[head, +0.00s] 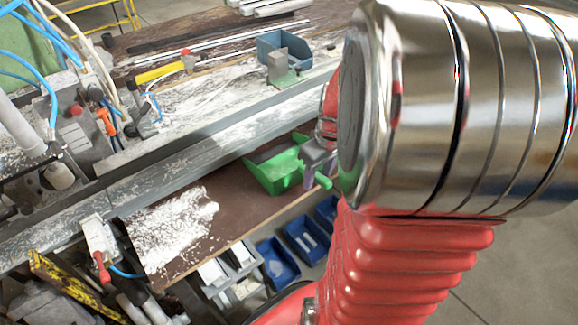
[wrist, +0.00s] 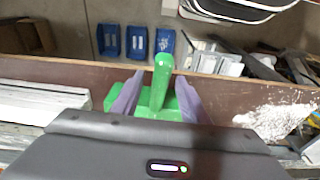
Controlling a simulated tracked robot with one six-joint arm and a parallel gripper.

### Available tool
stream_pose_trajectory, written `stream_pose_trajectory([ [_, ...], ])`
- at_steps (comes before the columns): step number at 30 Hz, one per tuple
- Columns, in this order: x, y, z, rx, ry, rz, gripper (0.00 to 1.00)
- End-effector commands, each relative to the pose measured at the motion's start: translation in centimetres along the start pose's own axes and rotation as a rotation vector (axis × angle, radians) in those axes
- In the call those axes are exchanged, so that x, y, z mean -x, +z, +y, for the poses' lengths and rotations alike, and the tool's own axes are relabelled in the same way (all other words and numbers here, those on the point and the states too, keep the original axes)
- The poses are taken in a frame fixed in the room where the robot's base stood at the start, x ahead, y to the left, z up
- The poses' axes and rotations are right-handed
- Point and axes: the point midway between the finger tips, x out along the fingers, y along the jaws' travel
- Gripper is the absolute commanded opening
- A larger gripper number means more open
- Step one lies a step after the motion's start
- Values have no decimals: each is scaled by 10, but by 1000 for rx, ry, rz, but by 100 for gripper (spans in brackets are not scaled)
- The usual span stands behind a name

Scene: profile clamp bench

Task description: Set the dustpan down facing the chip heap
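The green dustpan (head: 272,173) is at the right part of the brown board in the head view, its handle pointing lower right over the board's front edge. The pale chip heap (head: 178,228) lies on the board to its lower left; it is at the right in the wrist view (wrist: 275,120). My gripper (head: 318,160) is at the handle. In the wrist view its two purple fingers (wrist: 159,82) stand on either side of the green handle (wrist: 161,78), with a gap visible at the left. The pan's mouth is hidden there behind my gripper's housing.
A long grey rail (head: 190,150), dusted with chips, runs behind the board. Blue bins (head: 277,262) stand below the board's front edge. A clamp with a red tip (head: 100,245) is left of the heap. The board between pan and heap is clear.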

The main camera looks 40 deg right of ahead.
Motion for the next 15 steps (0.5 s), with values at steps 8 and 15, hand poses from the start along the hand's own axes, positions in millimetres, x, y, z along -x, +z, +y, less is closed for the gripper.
stream_pose_trajectory([
  [8,0,0,0,0,0,0,21],
  [15,0,0,0,-1,0,0,4],
])
